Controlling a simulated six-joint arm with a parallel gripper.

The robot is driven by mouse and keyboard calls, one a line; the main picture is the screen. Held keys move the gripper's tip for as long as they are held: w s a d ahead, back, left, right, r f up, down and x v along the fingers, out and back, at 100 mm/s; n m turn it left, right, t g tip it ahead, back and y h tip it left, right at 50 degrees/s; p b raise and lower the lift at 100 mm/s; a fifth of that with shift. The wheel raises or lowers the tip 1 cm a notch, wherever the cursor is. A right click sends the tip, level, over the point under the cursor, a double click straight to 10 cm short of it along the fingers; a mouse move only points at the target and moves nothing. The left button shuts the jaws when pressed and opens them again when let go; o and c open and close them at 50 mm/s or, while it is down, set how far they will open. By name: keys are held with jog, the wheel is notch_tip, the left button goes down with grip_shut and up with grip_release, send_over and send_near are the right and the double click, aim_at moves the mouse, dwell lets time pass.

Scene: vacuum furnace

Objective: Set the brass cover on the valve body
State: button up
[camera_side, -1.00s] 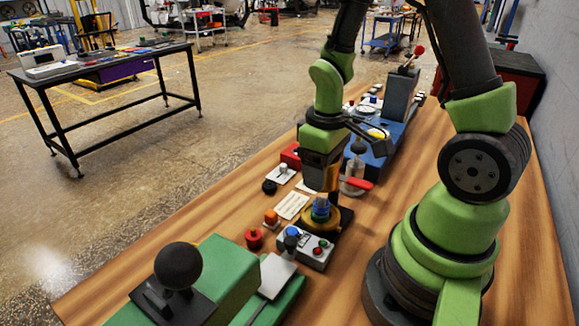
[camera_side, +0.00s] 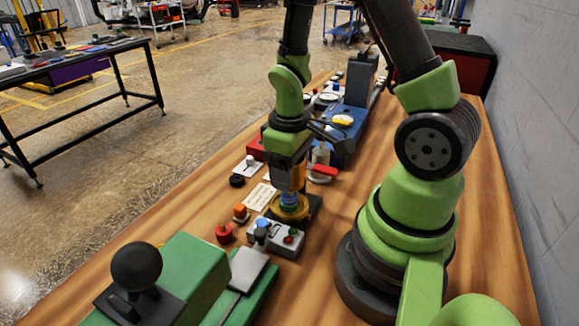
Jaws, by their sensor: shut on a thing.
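My gripper (camera_side: 290,192) points straight down over the middle of the bench. It is shut on a blue part at the top of the brass cover (camera_side: 289,210), a round yellow ring-like piece. The brass cover is low, over a dark block (camera_side: 315,207) that looks like the base of the valve body. The valve body itself is mostly hidden behind the cover and gripper. I cannot tell whether the cover touches it or hangs just above.
A grey control box (camera_side: 275,239) with coloured buttons stands close in front. Orange (camera_side: 240,211) and red (camera_side: 223,232) buttons and a white card (camera_side: 261,196) lie to the left. A red-handled item (camera_side: 323,170) and a blue machine (camera_side: 346,130) stand behind. A green machine (camera_side: 190,265) is in front.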

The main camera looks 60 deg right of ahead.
jog(key=shift+f, duration=0.35)
dwell(0.3)
jog(key=shift+f, duration=1.15)
jog(key=shift+f, duration=0.15)
jog(key=shift+f, duration=1.05)
jog(key=shift+f, duration=0.2)
dwell(0.4)
jog(key=o, duration=1.1)
jog(key=shift+c, duration=1.4)
jog(key=shift+r, duration=0.1)
